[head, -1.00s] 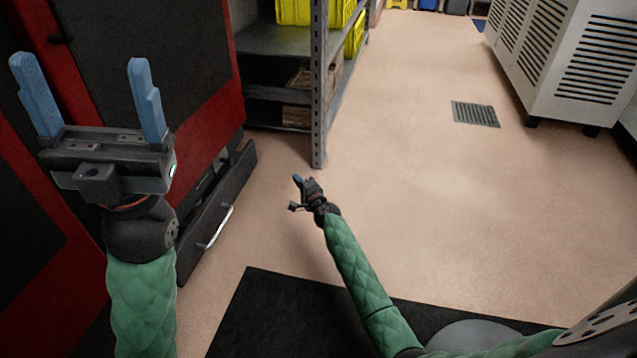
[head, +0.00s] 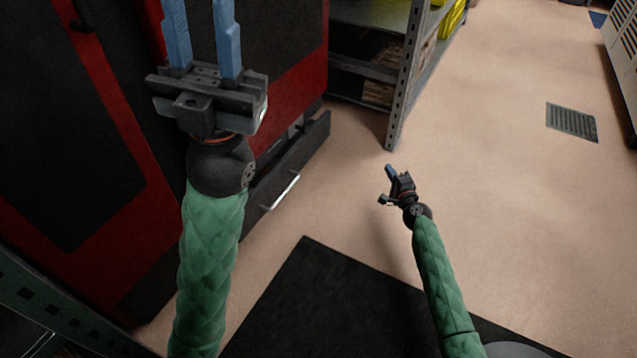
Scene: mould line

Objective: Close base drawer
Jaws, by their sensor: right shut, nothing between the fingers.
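The base drawer (head: 302,166) is at the foot of a red and black machine. It is pulled out, with a gap behind its dark front panel. A silver bar handle (head: 281,190) is on that front. My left gripper (head: 202,25) is large and close to the camera, its blue fingers apart with nothing between them. Its fingertips reach the top edge, and its arm hides part of the drawer's near end. My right gripper (head: 390,172) is shut and empty, to the right of the drawer front and apart from it.
The red and black machine (head: 285,95) fills the left side. A grey metal shelf rack (head: 400,85) stands just beyond the drawer. A dark mat (head: 310,300) lies in front. The floor to the right is open, with a drain grate (head: 571,121).

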